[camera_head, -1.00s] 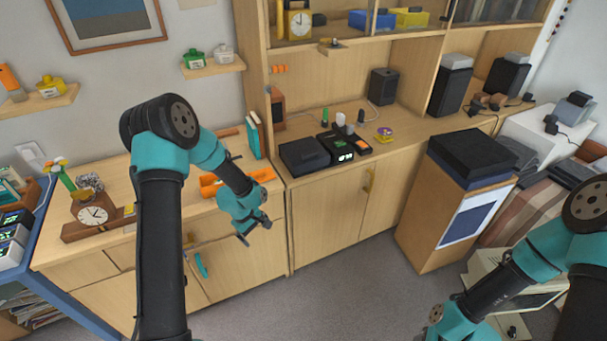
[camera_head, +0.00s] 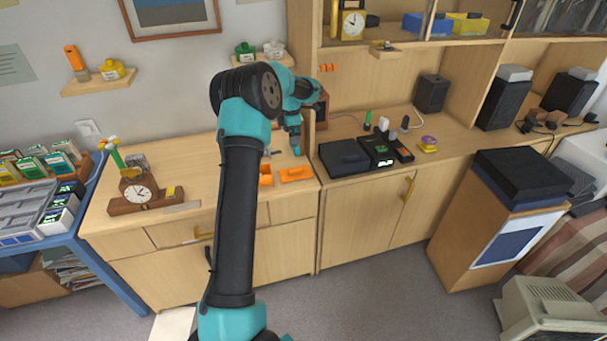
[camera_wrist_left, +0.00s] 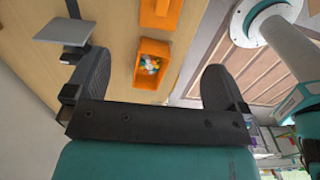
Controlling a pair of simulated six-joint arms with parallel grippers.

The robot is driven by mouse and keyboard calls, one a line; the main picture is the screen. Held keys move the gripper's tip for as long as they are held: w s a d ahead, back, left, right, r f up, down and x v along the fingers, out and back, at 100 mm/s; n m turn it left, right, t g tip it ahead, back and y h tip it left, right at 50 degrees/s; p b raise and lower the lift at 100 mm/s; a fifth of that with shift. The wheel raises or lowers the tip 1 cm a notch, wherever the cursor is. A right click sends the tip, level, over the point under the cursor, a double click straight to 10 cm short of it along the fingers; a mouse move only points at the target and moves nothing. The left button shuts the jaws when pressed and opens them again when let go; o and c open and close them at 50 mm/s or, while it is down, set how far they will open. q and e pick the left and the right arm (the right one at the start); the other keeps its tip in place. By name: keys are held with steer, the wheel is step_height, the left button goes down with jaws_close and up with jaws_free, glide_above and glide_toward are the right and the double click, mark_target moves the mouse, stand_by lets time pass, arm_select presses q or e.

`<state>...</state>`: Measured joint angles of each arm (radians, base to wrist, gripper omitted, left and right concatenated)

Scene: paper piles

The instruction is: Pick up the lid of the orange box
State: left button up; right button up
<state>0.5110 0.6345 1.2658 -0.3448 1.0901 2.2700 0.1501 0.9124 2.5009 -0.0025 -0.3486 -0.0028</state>
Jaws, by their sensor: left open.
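The orange box (camera_wrist_left: 151,72) lies open in the left wrist view, with small white and coloured items inside. Its orange lid (camera_wrist_left: 161,13) lies apart from it at the top edge, partly cut off, with a raised handle. In the head view the box (camera_head: 265,174) is partly hidden behind my left arm, and the lid (camera_head: 296,173) lies to its right on the wooden cabinet top. My left gripper (camera_head: 295,150) is above the cabinet top, just behind the lid in the picture. Its fingers (camera_wrist_left: 157,66) are spread wide and empty. My right gripper is out of view.
A wooden clock (camera_head: 140,192) stands at the left of the cabinet top (camera_head: 195,165). A tall shelf unit rises right of the lid, with a black device (camera_head: 343,157) on its counter. A small wall shelf (camera_head: 265,60) hangs behind my arm.

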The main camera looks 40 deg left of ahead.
arm_select(q)
steer(key=shift+f, duration=0.1)
glide_toward(293, 169)
step_height(293, 169, down, 6)
steer(key=shift+a+r, duration=0.15)
steer(key=shift+r, duration=0.1)
stand_by(0.5)
steer(key=shift+f, duration=2.6)
steer(key=shift+c, duration=0.3)
steer(key=c, duration=0.7)
steer(key=shift+r, duration=0.2)
